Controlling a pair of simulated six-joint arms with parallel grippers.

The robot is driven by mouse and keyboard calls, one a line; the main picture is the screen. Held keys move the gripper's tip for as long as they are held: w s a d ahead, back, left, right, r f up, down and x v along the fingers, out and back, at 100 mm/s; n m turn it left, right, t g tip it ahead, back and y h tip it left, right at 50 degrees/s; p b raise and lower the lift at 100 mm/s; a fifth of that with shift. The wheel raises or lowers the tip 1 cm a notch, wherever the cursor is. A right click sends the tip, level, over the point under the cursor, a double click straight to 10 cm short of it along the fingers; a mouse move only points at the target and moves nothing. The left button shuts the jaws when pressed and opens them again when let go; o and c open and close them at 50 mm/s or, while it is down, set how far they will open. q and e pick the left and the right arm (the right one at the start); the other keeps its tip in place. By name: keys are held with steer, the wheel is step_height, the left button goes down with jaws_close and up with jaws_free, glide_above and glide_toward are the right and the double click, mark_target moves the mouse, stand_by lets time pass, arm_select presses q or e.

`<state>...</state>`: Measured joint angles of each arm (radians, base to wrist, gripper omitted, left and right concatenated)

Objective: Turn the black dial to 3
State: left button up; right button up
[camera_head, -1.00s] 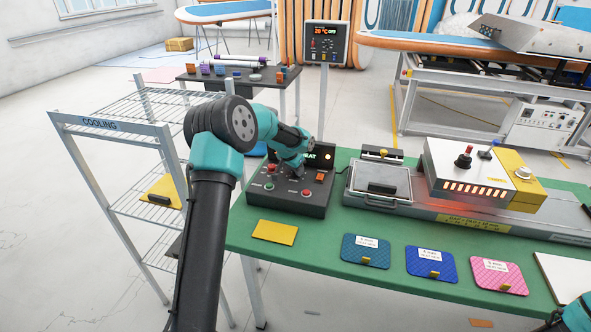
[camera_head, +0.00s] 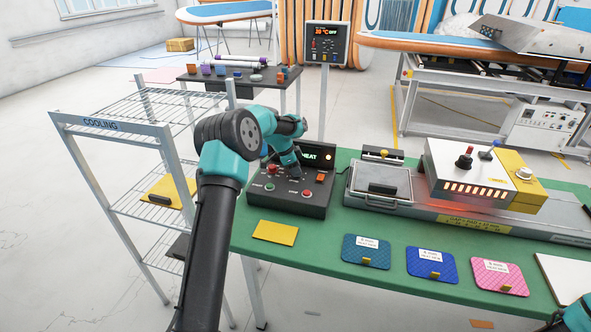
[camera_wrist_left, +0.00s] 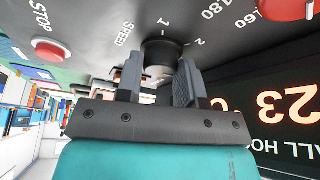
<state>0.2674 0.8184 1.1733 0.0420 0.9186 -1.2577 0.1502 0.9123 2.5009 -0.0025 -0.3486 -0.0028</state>
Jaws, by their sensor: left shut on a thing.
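The black dial (camera_wrist_left: 160,52) shows in the left wrist view, on a dark panel by the word SPEED and the marks 1 and 2. My left gripper (camera_wrist_left: 159,82) has its two fingers on either side of the dial and is shut on it. The fingers hide part of the dial, and I cannot tell which mark it points to. In the head view, my left gripper (camera_head: 297,176) reaches down onto the control box (camera_head: 285,206), and the dial is hidden there. Only a bit of my right arm shows at the lower right corner; its gripper is out of view.
Red buttons (camera_wrist_left: 50,48) lie near the dial on the panel. A HEAT sign (camera_head: 310,156) stands behind the box. A metal press (camera_head: 380,186) is to its right, and a yellow card (camera_head: 275,232) lies in front. A wire rack (camera_head: 110,125) stands at left.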

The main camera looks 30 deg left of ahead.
arm_select(q)
steer(key=shift+m, duration=0.6)
steer(key=shift+g, duration=0.3)
steer(key=o, duration=0.9)
steer(key=v, duration=1.7)
steer(key=shift+a, duration=0.35)
steer(key=shift+d, duration=0.1)
